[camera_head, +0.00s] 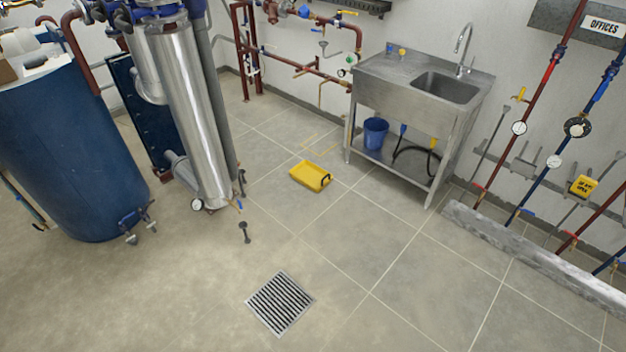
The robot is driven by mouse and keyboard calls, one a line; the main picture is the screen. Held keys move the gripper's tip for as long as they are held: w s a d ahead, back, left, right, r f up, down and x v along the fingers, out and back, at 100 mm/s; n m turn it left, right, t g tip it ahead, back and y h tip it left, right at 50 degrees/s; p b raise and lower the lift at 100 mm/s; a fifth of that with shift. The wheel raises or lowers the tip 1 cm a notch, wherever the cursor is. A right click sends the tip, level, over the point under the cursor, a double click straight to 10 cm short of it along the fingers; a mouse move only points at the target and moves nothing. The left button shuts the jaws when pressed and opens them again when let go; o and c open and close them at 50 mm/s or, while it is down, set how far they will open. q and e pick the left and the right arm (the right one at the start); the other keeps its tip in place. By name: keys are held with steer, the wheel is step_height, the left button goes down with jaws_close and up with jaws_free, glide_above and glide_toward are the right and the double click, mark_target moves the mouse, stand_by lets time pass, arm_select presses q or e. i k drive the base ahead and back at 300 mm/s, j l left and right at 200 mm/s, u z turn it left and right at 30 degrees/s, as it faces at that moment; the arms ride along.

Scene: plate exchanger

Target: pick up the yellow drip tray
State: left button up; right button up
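The yellow drip tray (309,176) lies flat on the tiled floor near the middle of the view. It is a shallow rectangular tray with a dark handle (326,181) at its right end. It sits to the left of the steel sink stand, apart from it. Neither of my grippers shows in the head view.
A steel sink stand (392,101) with a blue bucket (375,134) on its lower shelf stands right of the tray. A blue tank (66,150) and a silver cylinder (187,110) stand left. A floor drain grate (280,303) lies in front. The floor between grate and tray is clear.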

mark_target(314, 177)
steer(key=i+z, duration=0.3)
steer(key=i, duration=2.55)
